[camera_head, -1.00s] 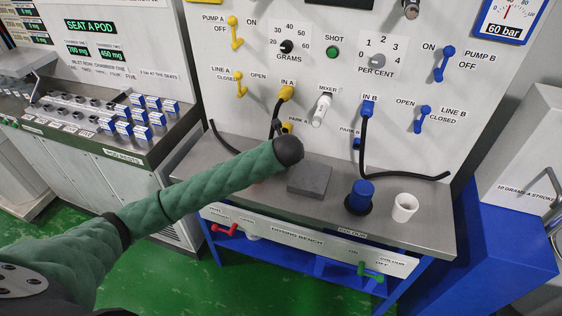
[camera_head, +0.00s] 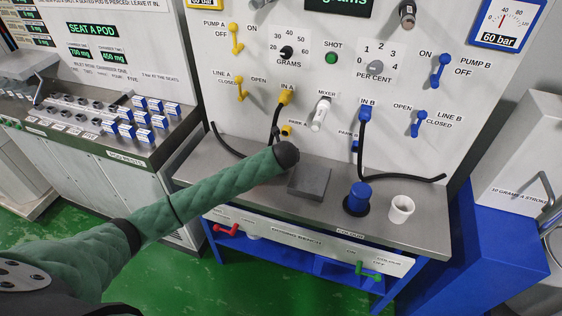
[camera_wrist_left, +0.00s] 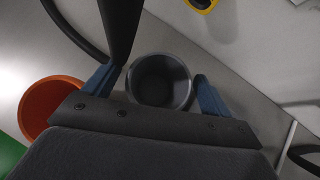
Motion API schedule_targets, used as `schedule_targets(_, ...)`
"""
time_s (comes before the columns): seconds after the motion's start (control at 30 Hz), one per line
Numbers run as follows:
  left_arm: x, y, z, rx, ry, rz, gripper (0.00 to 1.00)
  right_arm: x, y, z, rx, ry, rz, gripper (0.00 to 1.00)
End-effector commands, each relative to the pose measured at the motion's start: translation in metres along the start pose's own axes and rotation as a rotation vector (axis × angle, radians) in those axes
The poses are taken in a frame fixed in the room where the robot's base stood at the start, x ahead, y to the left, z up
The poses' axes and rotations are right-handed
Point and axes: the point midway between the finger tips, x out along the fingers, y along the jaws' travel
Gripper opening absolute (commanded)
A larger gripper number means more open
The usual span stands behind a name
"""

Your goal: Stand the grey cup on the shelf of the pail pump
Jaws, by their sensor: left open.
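The grey cup (camera_wrist_left: 160,83), dark and round, shows from above in the left wrist view. My left gripper (camera_wrist_left: 154,88) is open, with one blue finger on each side of the cup. I cannot tell whether the fingers touch it. In the head view my green left arm reaches over the bench, and its wrist end hides the gripper and the grey cup. A white cabinet marked 10 grams a stroke (camera_head: 515,185), apparently the pail pump, stands at the right edge; its shelf is not clearly seen. My right gripper is not in view.
An orange cup (camera_wrist_left: 48,105) stands close left of the gripper in the wrist view. A dark hose curves above it. On the bench (camera_head: 425,232) are a grey block (camera_head: 310,181), a blue-topped container (camera_head: 358,198) and a white cup (camera_head: 401,209). The valve panel rises behind.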

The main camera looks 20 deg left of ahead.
Motion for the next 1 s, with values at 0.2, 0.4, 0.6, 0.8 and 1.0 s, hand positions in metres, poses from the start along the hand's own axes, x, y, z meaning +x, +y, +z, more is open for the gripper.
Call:
schedule_targets(0.2,0.002,0.0,0.0,0.0,0.0,-0.001,0.84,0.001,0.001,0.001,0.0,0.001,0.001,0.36)
schedule_targets(0.4,0.002,0.0,0.0,0.0,0.0,-0.001,0.55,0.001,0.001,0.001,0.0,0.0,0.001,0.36)
schedule_targets(0.6,0.002,0.0,0.0,0.0,0.0,-0.001,0.32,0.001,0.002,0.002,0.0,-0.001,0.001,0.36)
schedule_targets(0.8,0.0,0.0,0.002,0.0,-0.002,-0.001,0.32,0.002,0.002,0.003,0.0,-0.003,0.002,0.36)
schedule_targets(1.0,-0.015,-0.001,0.017,-0.001,-0.004,-0.003,0.32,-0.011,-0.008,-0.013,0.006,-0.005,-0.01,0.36)
